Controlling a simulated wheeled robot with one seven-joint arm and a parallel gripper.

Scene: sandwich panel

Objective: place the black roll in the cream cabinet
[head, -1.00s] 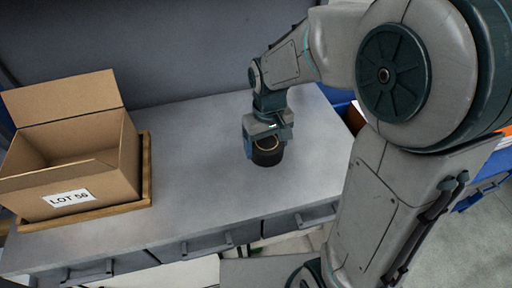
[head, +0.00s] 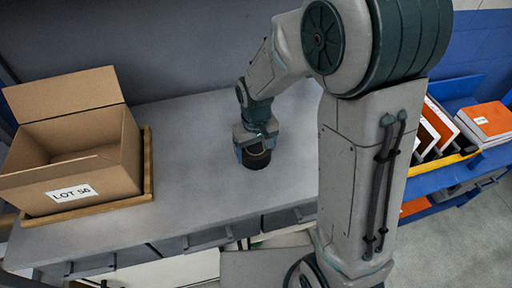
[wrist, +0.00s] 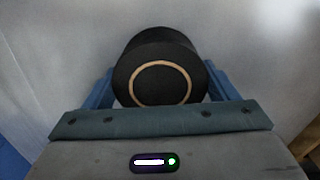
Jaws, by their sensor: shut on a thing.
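The black roll (head: 257,160) is upright at the grey bench top, below my gripper (head: 256,146). In the wrist view the black roll (wrist: 160,62) shows its dark end with a tan ring, between the blue fingers of my gripper (wrist: 160,88). The gripper is shut on the roll. I cannot tell whether the roll's bottom touches the bench. I cannot make out a cream cabinet for certain; pale panels (head: 190,268) show below the bench, partly hidden by the bench and my arm.
An open cardboard box (head: 75,160) marked LOT 56 stands on a wooden tray (head: 148,165) at the left of the grey bench (head: 190,200). Drawers line the bench front. A blue shelf (head: 440,181) with orange and white books (head: 488,122) stands at the right. The bench middle is clear.

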